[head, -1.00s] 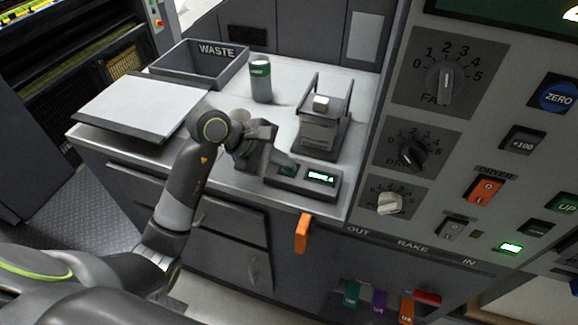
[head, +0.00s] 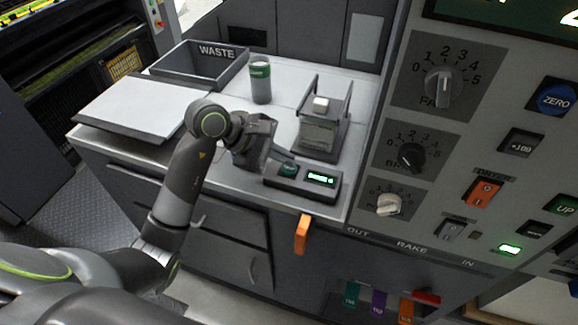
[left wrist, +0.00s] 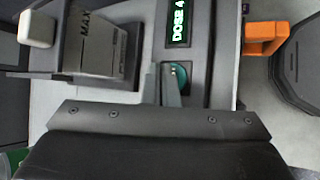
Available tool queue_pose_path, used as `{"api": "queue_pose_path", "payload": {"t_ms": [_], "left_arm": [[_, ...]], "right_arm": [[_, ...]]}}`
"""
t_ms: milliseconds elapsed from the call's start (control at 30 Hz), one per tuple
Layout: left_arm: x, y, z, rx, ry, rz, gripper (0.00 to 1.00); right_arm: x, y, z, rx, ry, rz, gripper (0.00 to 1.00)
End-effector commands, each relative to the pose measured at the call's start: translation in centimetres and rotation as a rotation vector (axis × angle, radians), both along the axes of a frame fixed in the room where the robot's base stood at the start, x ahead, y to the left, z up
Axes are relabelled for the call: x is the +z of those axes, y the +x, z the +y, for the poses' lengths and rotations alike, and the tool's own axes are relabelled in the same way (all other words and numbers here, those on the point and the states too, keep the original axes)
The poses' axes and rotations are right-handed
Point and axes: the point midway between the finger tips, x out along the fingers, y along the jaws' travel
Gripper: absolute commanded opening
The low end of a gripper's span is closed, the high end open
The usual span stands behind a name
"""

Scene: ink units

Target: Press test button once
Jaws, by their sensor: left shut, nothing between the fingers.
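The test unit (head: 325,193) is a dark grey box at the front edge of the grey counter. It has a lit green display (head: 320,180) and a round teal button (head: 289,170). My left gripper (head: 286,160) is shut and empty, with its tips just behind and above the button. In the left wrist view, the fingertips (left wrist: 164,72) partly cover the button (left wrist: 179,72), and the display (left wrist: 179,22) reads "DOSE 4". I cannot tell whether the tips touch the button. My right gripper is not in view.
A dosing holder (head: 319,134) with a white knob stands behind the unit. A green-banded can (head: 260,82), a waste bin (head: 184,75) and a white-topped plate (head: 139,106) are further left. An orange handle (head: 302,234) hangs below the counter edge. A control panel (head: 455,150) rises at right.

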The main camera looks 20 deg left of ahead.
Motion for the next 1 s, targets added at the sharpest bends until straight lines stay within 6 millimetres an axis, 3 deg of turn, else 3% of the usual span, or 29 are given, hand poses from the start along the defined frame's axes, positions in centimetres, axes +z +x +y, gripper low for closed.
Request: {"api": "queue_pose_path", "payload": {"t_ms": [167,633,1000], "left_arm": [[0.5,0.0,0.0,0.000,0.000,-0.001,0.00],[4.9,0.0,0.0,0.000,0.001,-0.001,0.00],[5.0,0.0,0.0,0.000,0.000,0.000,0.00]], "right_arm": [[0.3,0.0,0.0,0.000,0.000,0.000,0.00],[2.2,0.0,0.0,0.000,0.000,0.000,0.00],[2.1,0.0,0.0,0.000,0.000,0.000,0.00]]}}
